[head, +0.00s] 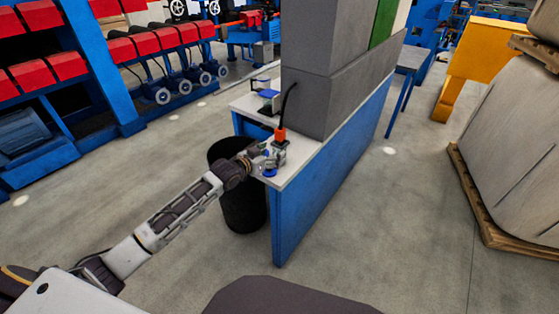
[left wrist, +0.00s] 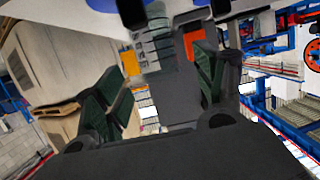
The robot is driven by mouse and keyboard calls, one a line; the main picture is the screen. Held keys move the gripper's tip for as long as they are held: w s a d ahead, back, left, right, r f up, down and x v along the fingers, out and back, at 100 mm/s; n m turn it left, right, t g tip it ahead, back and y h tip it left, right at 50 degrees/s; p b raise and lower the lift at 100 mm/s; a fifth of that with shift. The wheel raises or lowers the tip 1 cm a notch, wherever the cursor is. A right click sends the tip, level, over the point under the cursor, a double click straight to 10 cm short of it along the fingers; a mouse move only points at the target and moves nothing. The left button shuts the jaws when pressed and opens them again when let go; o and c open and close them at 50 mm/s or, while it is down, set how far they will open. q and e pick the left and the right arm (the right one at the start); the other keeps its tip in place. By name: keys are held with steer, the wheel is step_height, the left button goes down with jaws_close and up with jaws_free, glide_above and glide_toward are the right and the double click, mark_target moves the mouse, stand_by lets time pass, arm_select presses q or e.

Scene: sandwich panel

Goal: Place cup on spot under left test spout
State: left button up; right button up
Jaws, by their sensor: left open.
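A small test device (head: 278,149) with an orange top and a black cable stands at the near end of the white tabletop (head: 303,160). A small blue item (head: 270,172) shows beside my left gripper (head: 262,162); I cannot tell whether it is the cup or a marked spot. In the left wrist view, my left gripper (left wrist: 155,85) has its two dark green fingers spread apart, with nothing clearly held between them. An orange part (left wrist: 193,42) shows behind the right finger. The spouts are too small to make out. My right gripper is out of view.
A black bin (head: 243,205) stands on the floor under my left forearm. A tall grey panel (head: 325,75) rises from the table behind the device. The table's blue side panel (head: 320,185) faces open floor at right. A pallet stack (head: 515,150) stands far right.

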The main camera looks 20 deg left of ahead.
mark_target(276, 153)
arm_select(q)
steer(key=shift+w+d+f, duration=0.1)
steer(key=shift+w, duration=0.05)
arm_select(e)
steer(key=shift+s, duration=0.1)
arm_select(q)
steer(key=shift+w+d+f, duration=0.1)
steer(key=shift+w+d, duration=0.05)
steer(key=shift+w, duration=0.15)
steer(key=shift+w+d+f, duration=0.2)
steer(key=shift+w+f, duration=0.05)
steer(key=shift+w, duration=0.3)
steer(key=shift+b+x, duration=0.45)
steer(key=shift+x, duration=0.6)
steer(key=shift+w+d+f, duration=0.15)
steer(key=shift+w+f, duration=0.1)
steer(key=shift+w, duration=0.2)
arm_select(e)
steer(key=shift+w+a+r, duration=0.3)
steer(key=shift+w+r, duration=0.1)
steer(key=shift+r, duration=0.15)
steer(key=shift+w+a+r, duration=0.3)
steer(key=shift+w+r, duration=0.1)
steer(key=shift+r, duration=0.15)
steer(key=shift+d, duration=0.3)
arm_select(q)
steer(key=shift+c, duration=0.3)
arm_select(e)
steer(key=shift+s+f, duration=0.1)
